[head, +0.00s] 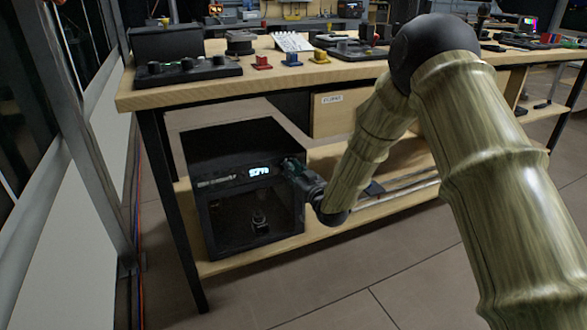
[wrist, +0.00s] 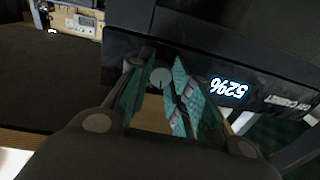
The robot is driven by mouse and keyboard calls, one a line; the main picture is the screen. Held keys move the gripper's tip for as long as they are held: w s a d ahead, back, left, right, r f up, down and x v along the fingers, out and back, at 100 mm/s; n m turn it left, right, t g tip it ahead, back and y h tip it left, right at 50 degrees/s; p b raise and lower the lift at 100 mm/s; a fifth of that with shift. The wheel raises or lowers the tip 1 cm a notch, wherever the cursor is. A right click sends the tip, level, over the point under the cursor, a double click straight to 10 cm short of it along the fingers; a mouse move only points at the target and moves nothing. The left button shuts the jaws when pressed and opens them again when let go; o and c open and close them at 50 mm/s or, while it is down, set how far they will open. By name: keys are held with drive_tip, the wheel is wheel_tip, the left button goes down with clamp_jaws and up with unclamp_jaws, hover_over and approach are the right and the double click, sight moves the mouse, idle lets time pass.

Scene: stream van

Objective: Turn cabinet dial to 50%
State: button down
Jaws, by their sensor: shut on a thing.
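The black dry cabinet (head: 240,145) stands on the lower shelf of the workbench, with a dark window in its front. In the head view my gripper (head: 291,168) hides the dial at the cabinet's upper right front.
The wooden workbench (head: 290,75) above carries control boxes, small coloured blocks and tools. A labelled wooden box (head: 340,113) sits behind the cabinet to the right. A bench leg (head: 172,205) stands close to the cabinet's left. The floor in front is clear.

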drive_tip(key=shift+m+p, duration=2.3)
drive_tip(key=shift+m, duration=1)
drive_tip(key=shift+d+t, duration=0.1)
drive_tip(key=shift+t, duration=0.2)
drive_tip(key=c, duration=1.3)
unclamp_jaws()
drive_tip(key=shift+o, duration=0.2)
drive_tip(key=v, duration=1.2)
